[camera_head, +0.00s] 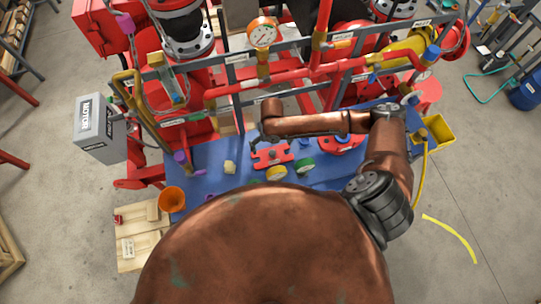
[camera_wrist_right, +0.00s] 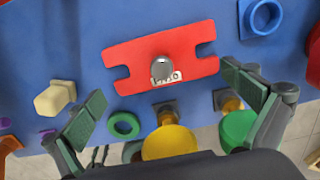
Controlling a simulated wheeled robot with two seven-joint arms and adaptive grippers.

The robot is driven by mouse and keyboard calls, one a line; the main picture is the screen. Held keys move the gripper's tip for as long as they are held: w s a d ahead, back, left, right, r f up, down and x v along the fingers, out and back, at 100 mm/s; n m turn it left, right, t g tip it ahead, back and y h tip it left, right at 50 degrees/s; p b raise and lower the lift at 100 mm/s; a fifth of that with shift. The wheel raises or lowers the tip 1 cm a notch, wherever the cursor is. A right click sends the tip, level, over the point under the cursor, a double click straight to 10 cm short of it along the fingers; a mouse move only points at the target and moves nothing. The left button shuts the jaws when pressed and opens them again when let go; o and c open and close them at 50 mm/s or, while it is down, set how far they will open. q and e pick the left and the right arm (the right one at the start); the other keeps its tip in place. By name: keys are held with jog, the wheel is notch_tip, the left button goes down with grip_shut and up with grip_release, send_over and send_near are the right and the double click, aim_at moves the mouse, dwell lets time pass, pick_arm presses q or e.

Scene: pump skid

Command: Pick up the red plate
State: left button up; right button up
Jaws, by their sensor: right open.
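The red plate (camera_head: 272,157) lies on the blue deck (camera_head: 205,160), below the end of my right arm. It is flat, with notched ends. In the right wrist view the red plate (camera_wrist_right: 130,63) shows a grey round knob (camera_wrist_right: 162,68) near its middle and a small white label at its lower edge. My right gripper (camera_wrist_right: 162,84) is open, its two fingers apart on either side of the lower part of the plate in that view. It holds nothing, and I cannot tell its height above the plate. My left gripper is not in view.
Close by are a cream block (camera_wrist_right: 55,97), a green ring (camera_wrist_right: 124,125), a yellow knob (camera_wrist_right: 169,142) and a green knob (camera_wrist_right: 237,128). A blue ring-shaped fitting (camera_wrist_right: 264,16) is at the upper right. Red pipes (camera_head: 290,72) and a gauge (camera_head: 263,34) stand behind the deck.

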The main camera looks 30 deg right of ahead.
aim_at(273, 152)
jog(key=shift+f, duration=0.55)
jog(key=shift+s+f, duration=0.1)
jog(key=shift+f, duration=0.25)
notch_tip(273, 152, down, 4)
jog(key=shift+d+r+p, duration=0.1)
jog(key=shift+r+p, duration=0.15)
jog(key=shift+p, duration=0.4)
jog(key=shift+f, duration=0.6)
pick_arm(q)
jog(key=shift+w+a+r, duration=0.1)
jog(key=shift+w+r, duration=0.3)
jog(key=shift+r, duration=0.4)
pick_arm(e)
jog(key=shift+c, duration=0.6)
